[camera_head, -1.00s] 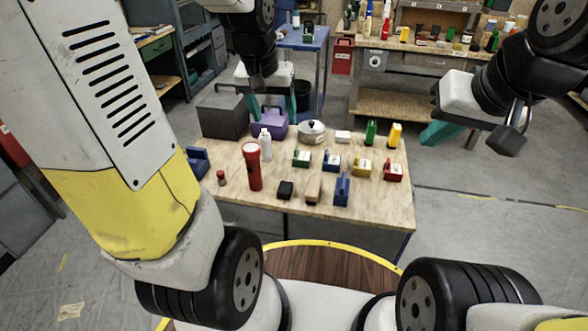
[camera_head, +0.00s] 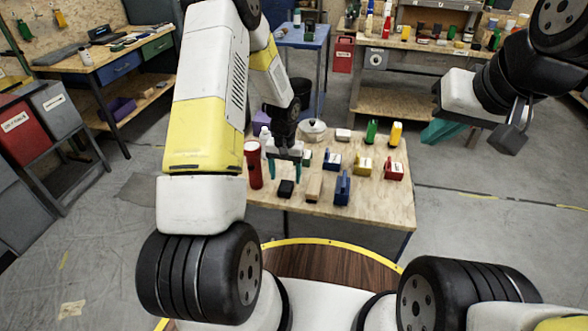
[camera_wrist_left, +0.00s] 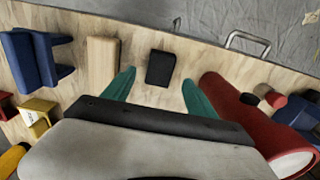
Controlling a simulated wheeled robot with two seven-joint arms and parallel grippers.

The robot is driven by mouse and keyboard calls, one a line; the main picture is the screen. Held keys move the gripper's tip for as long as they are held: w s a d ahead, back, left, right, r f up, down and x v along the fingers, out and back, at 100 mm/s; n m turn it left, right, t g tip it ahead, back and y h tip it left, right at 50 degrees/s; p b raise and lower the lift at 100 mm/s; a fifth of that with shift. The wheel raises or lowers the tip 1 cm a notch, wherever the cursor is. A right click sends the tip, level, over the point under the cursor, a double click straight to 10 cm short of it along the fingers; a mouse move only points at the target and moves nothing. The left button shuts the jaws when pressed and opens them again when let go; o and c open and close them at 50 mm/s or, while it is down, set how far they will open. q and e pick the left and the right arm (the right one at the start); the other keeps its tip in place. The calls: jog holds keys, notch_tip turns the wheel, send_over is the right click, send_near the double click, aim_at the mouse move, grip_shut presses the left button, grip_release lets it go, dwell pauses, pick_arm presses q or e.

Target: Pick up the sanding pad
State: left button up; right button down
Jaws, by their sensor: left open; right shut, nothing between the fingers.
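A small black block (camera_head: 286,188), which looks like the sanding pad, lies on the wooden table near its front edge. It also shows in the left wrist view (camera_wrist_left: 160,68), lying ahead between the two fingertips and apart from both. My left gripper (camera_head: 285,172) is open and empty above the table, just behind the black block in the head view; its teal fingers show in the left wrist view (camera_wrist_left: 158,80). My right gripper (camera_head: 437,133) is shut and empty, off the table's right side.
A tan block (camera_head: 314,187) lies just right of the black block, and a red flashlight (camera_head: 254,165) stands to its left. A blue tool (camera_head: 342,188) is further right. Several small items fill the table (camera_head: 385,205) behind; its front right corner is clear.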

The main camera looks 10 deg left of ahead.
aim_at(286, 185)
pick_arm(q)
notch_tip(286, 185, down, 5)
jog(key=shift+s+f, duration=0.1)
jog(key=shift+f, duration=0.05)
grip_shut()
dwell(0.4)
jog(key=shift+r, duration=0.6)
notch_tip(286, 185, up, 2)
jog(key=shift+r, duration=0.1)
jog(key=shift+s+d+r, duration=0.2)
jog(key=shift+s, duration=0.4)
jog(key=s+d+r, duration=0.1)
jog(key=s+d, duration=0.3)
jog(key=s, duration=1)
jog(key=shift+r, duration=0.15)
jog(key=shift+s, duration=0.1)
